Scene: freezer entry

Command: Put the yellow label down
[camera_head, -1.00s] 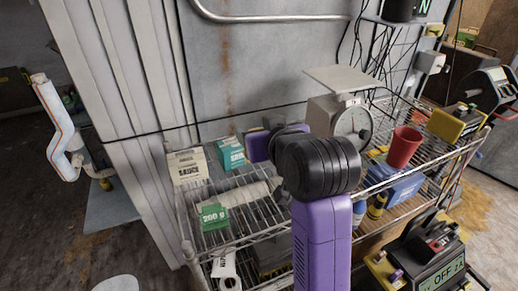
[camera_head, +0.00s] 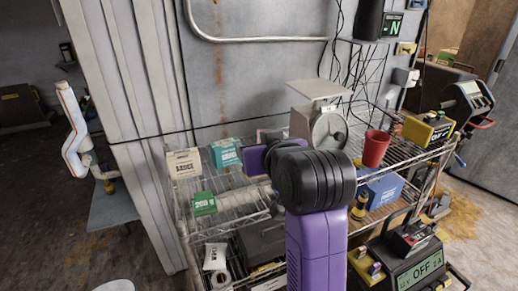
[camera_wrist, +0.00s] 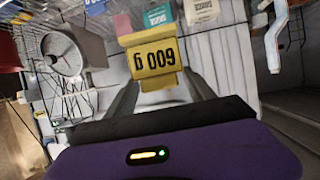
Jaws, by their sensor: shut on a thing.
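The yellow label (camera_wrist: 153,56), marked with black digits that appear upside down, is held between the two fingers of my gripper (camera_wrist: 158,84) in the wrist view. My gripper is shut on it. In the head view my purple arm and its black joint hide the gripper, and the yellow label cannot be made out. Behind the label in the wrist view are a teal box (camera_wrist: 158,15) and a cream card (camera_wrist: 201,10). I cannot tell whether the label touches any surface.
The wire rack holds the cream card (camera_head: 184,163), teal box (camera_head: 227,153), a green label (camera_head: 204,204), a dial scale (camera_head: 328,128), a red cup (camera_head: 376,148) and a blue box (camera_head: 384,191). Bare wire shows around the green label.

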